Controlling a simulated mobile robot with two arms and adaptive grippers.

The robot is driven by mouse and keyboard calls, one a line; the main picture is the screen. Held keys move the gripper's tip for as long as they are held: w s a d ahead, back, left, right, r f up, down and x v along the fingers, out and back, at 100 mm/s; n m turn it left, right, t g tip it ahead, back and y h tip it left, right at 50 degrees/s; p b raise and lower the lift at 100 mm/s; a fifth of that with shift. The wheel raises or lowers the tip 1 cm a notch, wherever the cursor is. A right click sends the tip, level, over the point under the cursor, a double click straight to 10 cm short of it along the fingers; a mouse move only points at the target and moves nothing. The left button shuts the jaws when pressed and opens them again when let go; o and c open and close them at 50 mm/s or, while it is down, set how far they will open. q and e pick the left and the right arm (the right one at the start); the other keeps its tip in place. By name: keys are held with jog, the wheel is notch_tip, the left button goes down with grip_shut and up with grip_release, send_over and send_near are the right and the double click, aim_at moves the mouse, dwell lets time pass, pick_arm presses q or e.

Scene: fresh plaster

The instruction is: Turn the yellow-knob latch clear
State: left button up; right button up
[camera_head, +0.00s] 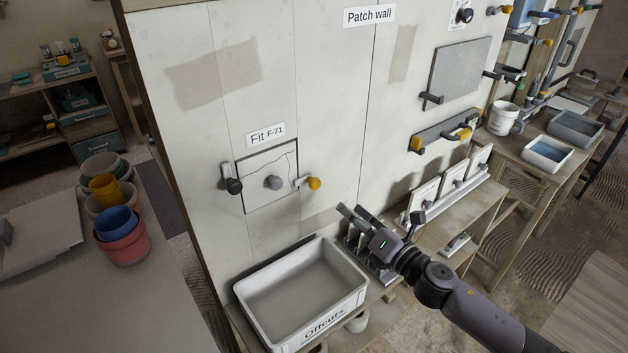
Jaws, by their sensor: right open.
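The yellow-knob latch (313,183) is on the patch wall, at the right edge of a square cut panel (270,195) under the "Fit F-71" label. Its pale bar points left toward the panel's edge. A black-knob latch (233,185) sits at the panel's left edge. A grey round knob (273,182) is in the panel's middle. My right gripper (378,220) is open, below and to the right of the yellow knob, apart from it and from the panel. No left gripper shows.
A white "Offcuts" bin (352,303) stands on the shelf below the panel. Pale framed pieces (423,198) stand on a ledge to the right. A level-like bar (446,130) hangs above them. Colored buckets (122,235) stand on a table at left.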

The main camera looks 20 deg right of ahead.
aim_at(318, 185)
jog(key=p+x, duration=0.2)
jog(key=x, duration=1.1)
jog(key=shift+w+f, duration=0.15)
jog(key=shift+w, duration=0.25)
jog(key=shift+c, duration=0.6)
grip_shut()
